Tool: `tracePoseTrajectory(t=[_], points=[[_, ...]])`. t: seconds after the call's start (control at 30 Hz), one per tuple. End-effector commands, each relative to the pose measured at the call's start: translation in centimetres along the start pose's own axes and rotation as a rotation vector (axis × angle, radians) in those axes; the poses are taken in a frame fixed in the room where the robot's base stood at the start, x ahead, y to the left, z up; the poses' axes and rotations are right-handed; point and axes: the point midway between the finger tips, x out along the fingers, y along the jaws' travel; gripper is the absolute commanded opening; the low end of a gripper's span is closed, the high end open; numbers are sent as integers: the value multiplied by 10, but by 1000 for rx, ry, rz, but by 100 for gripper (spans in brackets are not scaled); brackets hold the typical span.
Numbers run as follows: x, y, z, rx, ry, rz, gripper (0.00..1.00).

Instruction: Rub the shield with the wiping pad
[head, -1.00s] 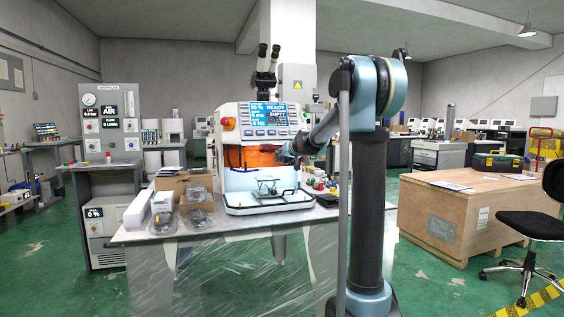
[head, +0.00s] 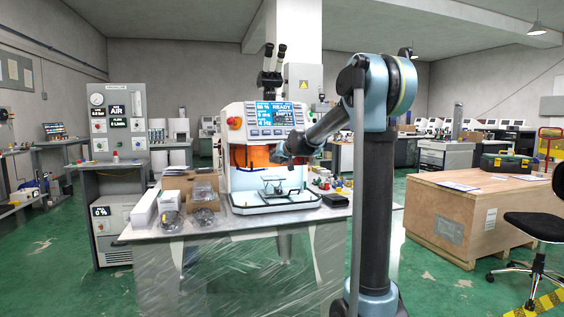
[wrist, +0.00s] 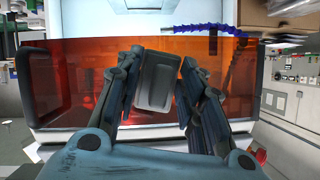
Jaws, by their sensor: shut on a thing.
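The shield is the orange-red see-through panel (head: 248,156) on the front of the white machine; in the wrist view the shield (wrist: 72,85) spans most of the width behind my gripper. My gripper (wrist: 158,82) is shut on a grey, rounded rectangular wiping pad (wrist: 157,80), which sits between the two fingers in front of the shield. I cannot tell whether the pad touches the shield. In the head view my gripper (head: 290,154) is at the right part of the shield, and the pad is too small to make out there.
The white machine (head: 236,111) stands on a plastic-draped table (head: 200,232). A white tray (head: 275,207) with a small fixture lies below the shield. Cardboard boxes (head: 176,184) and bagged parts stand left of it, small items to the right.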

Motion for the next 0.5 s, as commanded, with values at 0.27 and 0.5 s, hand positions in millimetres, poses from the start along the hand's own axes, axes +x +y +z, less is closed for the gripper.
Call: tracePoseTrajectory(t=[0.27, 0.5], points=[[3, -16, 3, 0, -1, -1, 9], [4, -24, 5, -1, -1, -2, 9]])
